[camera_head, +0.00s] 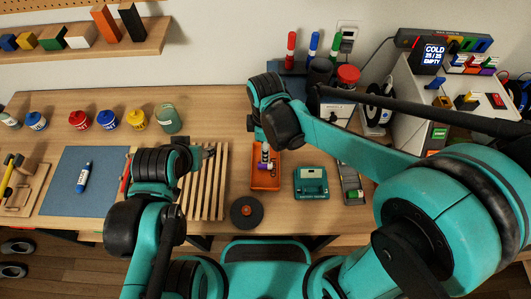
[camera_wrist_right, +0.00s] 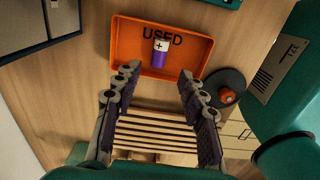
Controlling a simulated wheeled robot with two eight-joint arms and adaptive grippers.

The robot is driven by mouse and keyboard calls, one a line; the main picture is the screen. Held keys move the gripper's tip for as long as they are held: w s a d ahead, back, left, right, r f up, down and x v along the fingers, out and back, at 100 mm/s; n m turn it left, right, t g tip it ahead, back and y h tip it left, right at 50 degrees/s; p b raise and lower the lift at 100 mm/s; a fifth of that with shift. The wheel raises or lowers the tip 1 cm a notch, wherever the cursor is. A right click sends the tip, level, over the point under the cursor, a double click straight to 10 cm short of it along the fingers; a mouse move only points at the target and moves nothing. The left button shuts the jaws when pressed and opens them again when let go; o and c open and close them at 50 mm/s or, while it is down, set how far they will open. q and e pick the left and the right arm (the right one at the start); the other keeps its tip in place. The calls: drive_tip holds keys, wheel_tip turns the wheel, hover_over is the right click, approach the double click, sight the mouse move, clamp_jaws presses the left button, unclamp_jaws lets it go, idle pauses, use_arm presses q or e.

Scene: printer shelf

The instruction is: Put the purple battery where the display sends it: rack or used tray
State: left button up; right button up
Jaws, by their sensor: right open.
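The purple and white battery (camera_wrist_right: 160,47) lies in the orange tray marked USED (camera_wrist_right: 207,45). In the head view the tray (camera_head: 265,183) is below my right wrist, with the battery (camera_head: 265,164) partly covered. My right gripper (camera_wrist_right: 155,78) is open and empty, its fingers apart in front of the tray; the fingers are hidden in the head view. My left gripper (camera_head: 209,152) is over the slatted wooden rack; its opening is unclear. The display (camera_head: 434,54) reads "COLD 25/25 EMPTY". Small coloured blocks (camera_head: 475,65), perhaps batteries, sit beside it.
A teal device (camera_head: 311,185) and a grey holder (camera_head: 352,186) stand right of the tray. A dark round disc (camera_head: 247,212) lies front left of it. The slatted wooden rack (camera_head: 204,190) is left of the tray. Several jars (camera_head: 108,119) stand along the back.

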drive_tip(key=s+d+r+m+t, duration=0.2)
drive_tip(key=d+r+m+t, duration=0.1)
drive_tip(key=d+m, duration=0.6)
drive_tip(key=s+d+r+m+t, duration=0.3)
drive_tip(key=d+r+m+t, duration=0.1)
drive_tip(key=d+m, duration=0.4)
drive_tip(key=shift+s+d+r+m+p, duration=0.15)
drive_tip(key=shift+d+r+m+p, duration=0.25)
drive_tip(key=shift+r, duration=0.45)
wheel_tip(320, 180, down, 3)
drive_tip(key=b, duration=0.3)
